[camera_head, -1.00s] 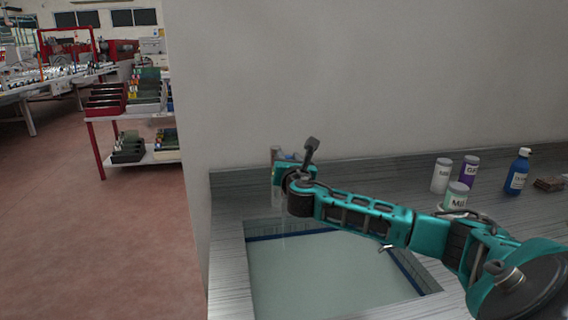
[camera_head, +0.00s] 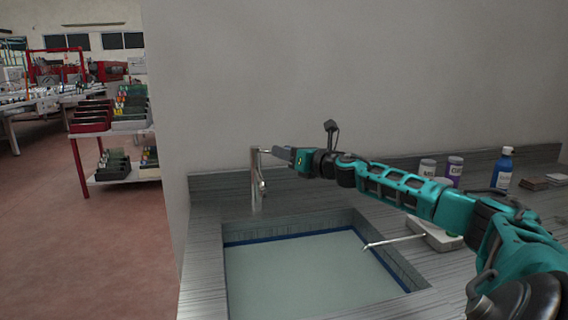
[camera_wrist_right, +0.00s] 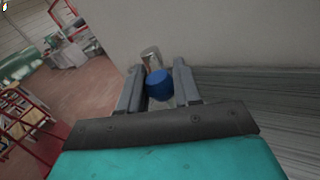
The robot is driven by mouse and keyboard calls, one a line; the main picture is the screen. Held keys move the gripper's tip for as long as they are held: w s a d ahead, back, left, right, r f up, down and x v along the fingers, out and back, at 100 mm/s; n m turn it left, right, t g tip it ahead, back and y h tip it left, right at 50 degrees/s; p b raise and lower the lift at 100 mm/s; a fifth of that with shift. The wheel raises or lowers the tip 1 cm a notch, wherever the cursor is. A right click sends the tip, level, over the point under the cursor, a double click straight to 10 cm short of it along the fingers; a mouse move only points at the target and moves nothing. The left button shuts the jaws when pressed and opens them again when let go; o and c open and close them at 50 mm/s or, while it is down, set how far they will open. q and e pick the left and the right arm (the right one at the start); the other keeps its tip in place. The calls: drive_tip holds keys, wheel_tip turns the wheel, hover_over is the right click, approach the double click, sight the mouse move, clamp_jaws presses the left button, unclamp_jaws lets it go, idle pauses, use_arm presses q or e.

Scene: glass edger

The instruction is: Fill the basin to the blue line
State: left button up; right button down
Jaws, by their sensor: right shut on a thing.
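The basin (camera_head: 407,272) is a rectangular sink in the counter. Pale water (camera_head: 300,278) covers its floor, its surface at about the lower edge of the blue line (camera_head: 290,237), which still shows along the back and right walls. The metal tap (camera_head: 256,190) stands behind the basin's back left corner; I see no clear stream below its spout. My right gripper (camera_head: 270,151) is at the top of the tap. In the right wrist view its fingers (camera_wrist_right: 158,68) are shut on the tap's blue knob (camera_wrist_right: 159,84). My left gripper is out of view.
A thin metal rod (camera_head: 395,241) reaches over the basin's right edge from a pale box (camera_head: 434,236). Labelled containers and a blue bottle (camera_head: 503,168) stand at the back right. A wall is behind the counter; a shelf rack (camera_head: 115,140) stands on open floor at left.

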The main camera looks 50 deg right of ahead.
drive_tip(key=shift+d+y+b, duration=0.3)
drive_tip(key=shift+d+y, duration=0.05)
drive_tip(key=shift+y, duration=0.05)
drive_tip(key=shift+r+n, duration=0.1)
drive_tip(key=shift+n, duration=0.2)
drive_tip(key=c, duration=0.8)
unclamp_jaws()
drive_tip(key=shift+w, duration=0.1)
